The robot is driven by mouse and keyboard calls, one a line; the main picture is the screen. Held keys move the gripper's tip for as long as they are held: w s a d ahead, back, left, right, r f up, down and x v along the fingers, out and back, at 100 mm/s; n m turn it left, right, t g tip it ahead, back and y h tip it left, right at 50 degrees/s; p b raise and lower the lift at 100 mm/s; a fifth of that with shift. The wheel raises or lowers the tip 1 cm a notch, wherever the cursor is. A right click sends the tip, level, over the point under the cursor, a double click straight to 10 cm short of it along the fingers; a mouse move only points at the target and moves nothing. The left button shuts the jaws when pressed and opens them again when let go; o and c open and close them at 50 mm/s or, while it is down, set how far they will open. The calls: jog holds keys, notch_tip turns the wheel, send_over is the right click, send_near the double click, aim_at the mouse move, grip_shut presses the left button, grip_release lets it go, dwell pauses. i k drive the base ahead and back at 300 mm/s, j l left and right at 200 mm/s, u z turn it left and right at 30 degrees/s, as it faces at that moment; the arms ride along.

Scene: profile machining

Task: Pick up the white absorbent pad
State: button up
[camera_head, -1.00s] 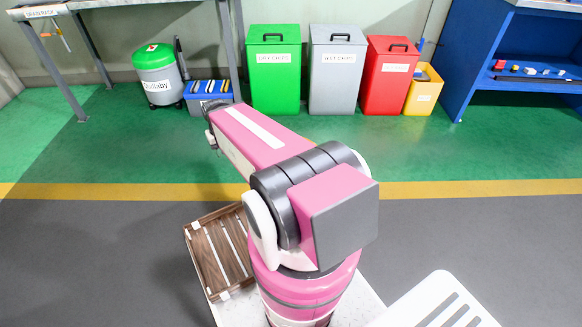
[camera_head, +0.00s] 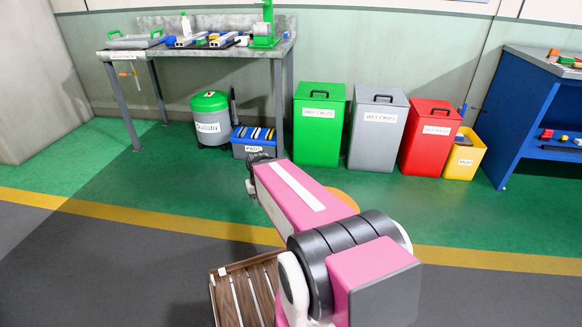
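A grey-green drum (camera_head: 210,117) stands left of the box. Green (camera_head: 319,125), grey (camera_head: 377,130), red (camera_head: 430,138) and yellow (camera_head: 464,154) bins stand to the right. The grey workbench (camera_head: 203,52) is above. A wooden slatted tray (camera_head: 232,296) is near my base. Floor at left is clear.

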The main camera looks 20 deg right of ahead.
aim_at(256, 133)
jog(key=i+l+u, duration=0.1)
jog(key=i+l, duration=0.4)
jog(key=i+l+u, duration=0.1)
jog(key=i+l, duration=0.4)
jog(key=i+l+u, duration=0.1)
jog(key=i+l, duration=0.4)
jog(key=i+l+u, duration=0.1)
jog(key=i+l, duration=0.4)
jog(key=l, duration=0.15)
jog(key=i+l+u, duration=0.1)
jog(key=i+l, duration=0.3)
jog(key=l, duration=0.2)
